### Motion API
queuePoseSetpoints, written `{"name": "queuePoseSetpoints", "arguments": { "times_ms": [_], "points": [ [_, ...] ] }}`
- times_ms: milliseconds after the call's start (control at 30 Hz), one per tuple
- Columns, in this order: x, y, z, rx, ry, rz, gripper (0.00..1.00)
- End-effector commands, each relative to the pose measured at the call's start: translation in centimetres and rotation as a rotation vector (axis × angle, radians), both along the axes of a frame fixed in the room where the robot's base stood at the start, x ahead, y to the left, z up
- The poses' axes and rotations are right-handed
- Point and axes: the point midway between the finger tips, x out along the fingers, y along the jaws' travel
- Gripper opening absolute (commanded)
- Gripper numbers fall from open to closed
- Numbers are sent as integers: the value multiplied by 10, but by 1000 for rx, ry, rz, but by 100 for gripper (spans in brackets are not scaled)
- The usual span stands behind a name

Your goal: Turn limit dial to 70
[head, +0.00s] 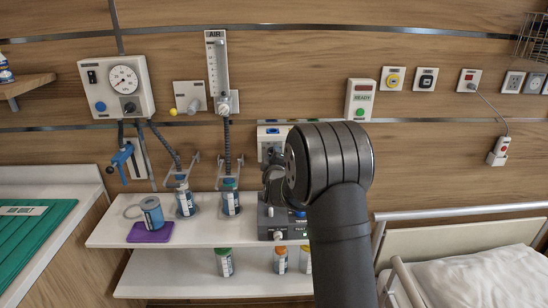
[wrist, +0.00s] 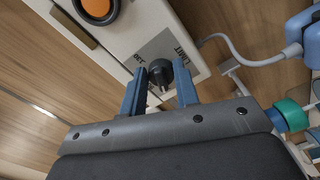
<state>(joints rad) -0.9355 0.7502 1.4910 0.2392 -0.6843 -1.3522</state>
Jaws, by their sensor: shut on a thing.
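The limit dial (wrist: 159,72) is a small black knob on the face of a white box (wrist: 130,25) in the wrist view. A grey label beside it appears to read LIMIT, upside down. My gripper (wrist: 160,80) has its two blue fingers on either side of the knob and is shut on it. The dial's setting cannot be read. In the head view my dark wrist covers the fingertips and the dial, in front of a white panel with a blue part (head: 272,131).
An orange round button (wrist: 97,8) sits on the same box. A grey hose (wrist: 245,58) runs close on the right. In the head view, shelves (head: 110,236) with several labelled jars stand below left, a bed (head: 480,275) is at right, and a READY box (head: 359,98) is above.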

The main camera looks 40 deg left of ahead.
Motion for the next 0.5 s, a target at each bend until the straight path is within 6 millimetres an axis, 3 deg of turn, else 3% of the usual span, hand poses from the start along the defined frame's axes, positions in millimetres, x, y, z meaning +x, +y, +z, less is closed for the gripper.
{"name": "queuePoseSetpoints", "arguments": {
  "times_ms": [100, 133, 233, 500],
  "points": [
    [0, 0, 0, 1, -1, 1, 6],
    [0, 0, 0, 1, -1, 1, 30],
    [0, 0, 0, 2, 0, 1, 49],
    [-1, 0, 0, 1, 0, 1, 49]
  ]
}}
